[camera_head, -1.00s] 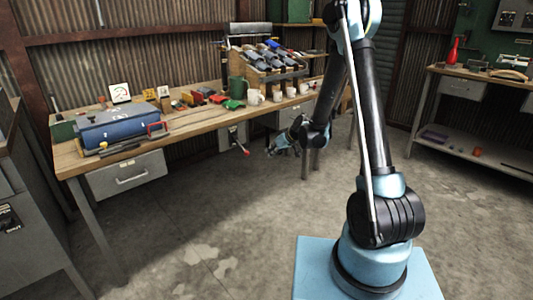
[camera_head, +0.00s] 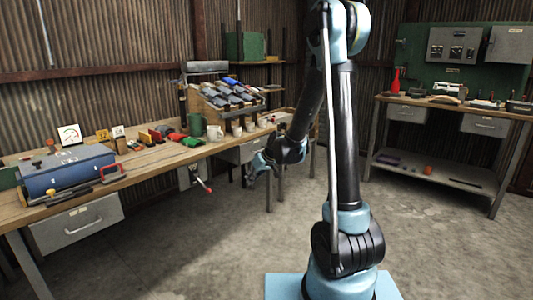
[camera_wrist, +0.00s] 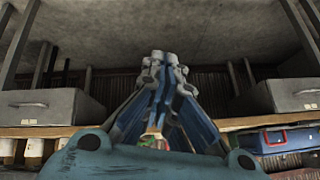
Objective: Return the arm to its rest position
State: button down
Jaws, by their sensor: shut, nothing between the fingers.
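My arm stands upright on its light blue base in the head view, with its elbow near the top edge and its forearm hanging down on the left. My gripper (camera_head: 258,168) is at the forearm's lower end, in front of the long workbench (camera_head: 160,158). It appears apart from the bench. In the wrist view my gripper (camera_wrist: 165,57) has its fingers drawn together at the tips, with nothing between them. The wrist view appears upside down, with floor at the top and bench drawers at both sides.
The long bench bears a blue toolbox (camera_head: 68,170), a green mug (camera_head: 197,125), pale mugs (camera_head: 215,133) and a parts rack (camera_head: 222,100). A red-knobbed lever (camera_head: 206,187) sticks out below its front edge. Another bench (camera_head: 455,108) stands at the right. The floor (camera_head: 180,255) between is clear.

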jog(key=s+d+r+m+h, duration=0.2)
jog(key=s+d+r+m, duration=0.15)
jog(key=s+d, duration=0.75)
jog(key=s+d+r+m+h, duration=0.2)
jog(key=s+d+r, duration=0.2)
jog(key=s+d, duration=0.75)
jog(key=s+d+f+m+g+h, duration=0.1)
jog(key=s+d+f, duration=0.1)
jog(key=s, duration=0.4)
jog(key=s+d+f+m+h, duration=0.1)
jog(key=s+d, duration=0.1)
jog(key=s, duration=0.4)
jog(key=shift+f+g, duration=0.4)
